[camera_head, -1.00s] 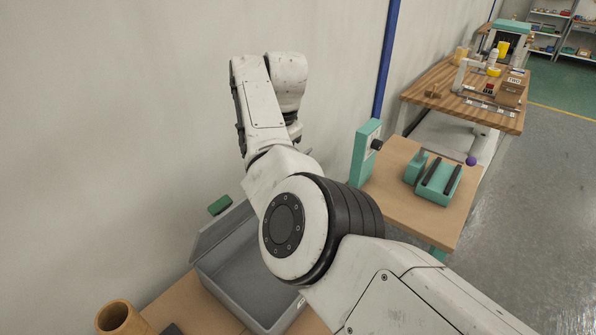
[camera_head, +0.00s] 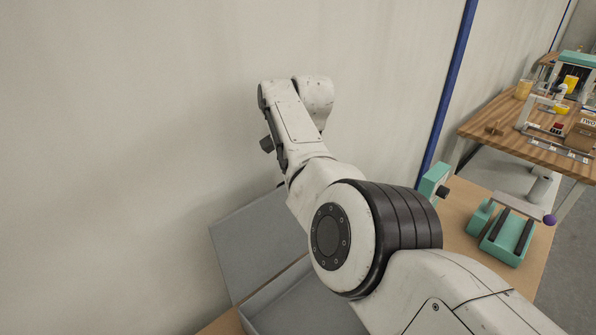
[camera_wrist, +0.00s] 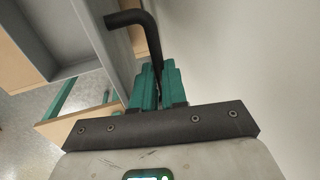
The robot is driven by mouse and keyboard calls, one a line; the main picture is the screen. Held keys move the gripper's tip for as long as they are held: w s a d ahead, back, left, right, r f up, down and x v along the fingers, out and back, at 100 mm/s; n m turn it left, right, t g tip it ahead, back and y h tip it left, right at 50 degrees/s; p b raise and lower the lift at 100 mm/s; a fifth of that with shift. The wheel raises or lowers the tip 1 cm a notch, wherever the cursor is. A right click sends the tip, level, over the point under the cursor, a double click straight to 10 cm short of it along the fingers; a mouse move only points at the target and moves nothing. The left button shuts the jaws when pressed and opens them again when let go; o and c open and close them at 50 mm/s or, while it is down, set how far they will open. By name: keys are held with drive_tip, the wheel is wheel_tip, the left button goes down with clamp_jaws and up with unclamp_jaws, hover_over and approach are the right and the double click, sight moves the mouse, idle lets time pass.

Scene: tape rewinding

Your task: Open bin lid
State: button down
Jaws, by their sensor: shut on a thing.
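The grey bin (camera_head: 262,318) sits on a wooden table at the bottom of the head view, partly behind my arm. Its grey lid (camera_head: 250,243) stands raised at the back, in front of the wall. In the wrist view the lid (camera_wrist: 105,45) shows as a grey panel beside a black bent handle (camera_wrist: 150,32). My gripper (camera_wrist: 160,78) has green fingers closed around the lower end of this handle. In the head view the fingers are hidden.
A bench with a teal fixture (camera_head: 505,238) stands at the right, and a wooden worktable (camera_head: 490,128) with several items lies beyond it. A blue post (camera_head: 447,90) runs up the pale wall, which is close behind my arm.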

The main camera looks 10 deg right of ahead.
drive_tip(key=shift+s+a+f, duration=0.2)
drive_tip(key=shift+s+f, duration=0.05)
drive_tip(key=shift+f, duration=0.35)
drive_tip(key=c, duration=1.5)
unclamp_jaws()
drive_tip(key=o, duration=0.3)
drive_tip(key=shift+w+r, duration=0.1)
drive_tip(key=shift+r, duration=0.15)
drive_tip(key=shift+o, duration=0.2)
drive_tip(key=shift+d+r, duration=0.1)
drive_tip(key=shift+r, duration=0.5)
drive_tip(key=b+v, duration=0.2)
drive_tip(key=v, duration=0.7)
drive_tip(key=shift+r, duration=0.3)
